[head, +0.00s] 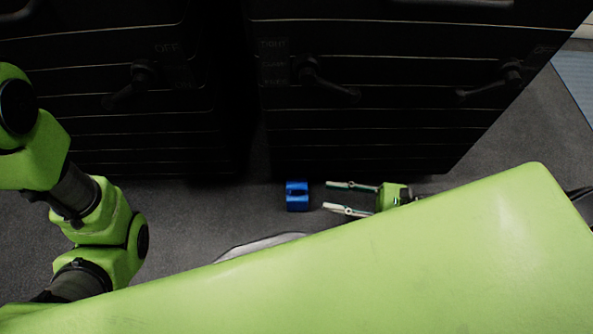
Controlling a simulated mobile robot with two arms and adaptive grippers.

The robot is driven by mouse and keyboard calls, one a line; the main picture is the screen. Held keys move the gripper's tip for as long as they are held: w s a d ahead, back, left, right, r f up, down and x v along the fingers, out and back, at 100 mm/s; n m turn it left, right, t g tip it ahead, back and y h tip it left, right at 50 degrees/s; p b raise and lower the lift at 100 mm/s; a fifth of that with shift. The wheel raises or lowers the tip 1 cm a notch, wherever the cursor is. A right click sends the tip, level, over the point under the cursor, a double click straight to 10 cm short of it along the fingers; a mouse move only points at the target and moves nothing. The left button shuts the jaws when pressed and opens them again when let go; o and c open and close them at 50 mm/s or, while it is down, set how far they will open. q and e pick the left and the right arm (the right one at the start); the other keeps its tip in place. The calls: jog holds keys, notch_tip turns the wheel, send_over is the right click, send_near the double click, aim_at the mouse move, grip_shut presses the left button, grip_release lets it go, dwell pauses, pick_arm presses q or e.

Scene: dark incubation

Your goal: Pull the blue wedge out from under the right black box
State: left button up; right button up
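The blue wedge (297,197) lies on the grey floor just in front of the lower front edge of the right black box (375,140). None of the wedge is visibly covered by the box; I cannot tell if its far end touches it. My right gripper (335,198) is low near the floor, right of the wedge, with its fingers pointing left towards it. The fingers are spread apart and empty, with a small gap between their tips and the wedge. My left arm shows at the left, but its gripper is out of view.
The left black box (120,120) stands beside the right one, with a dark narrow gap between them. Both have levers on their fronts. A blue mat (576,80) lies at the far right. Grey floor is open left of the wedge. My green body part covers the lower view.

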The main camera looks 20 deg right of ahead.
aim_at(291, 190)
jog(key=b+x, duration=0.4)
jog(key=x, duration=0.7)
jog(key=shift+w+a+b, duration=0.2)
jog(key=shift+a+b, duration=0.1)
jog(key=shift+w+a, duration=0.25)
jog(key=shift+a, duration=0.25)
grip_shut()
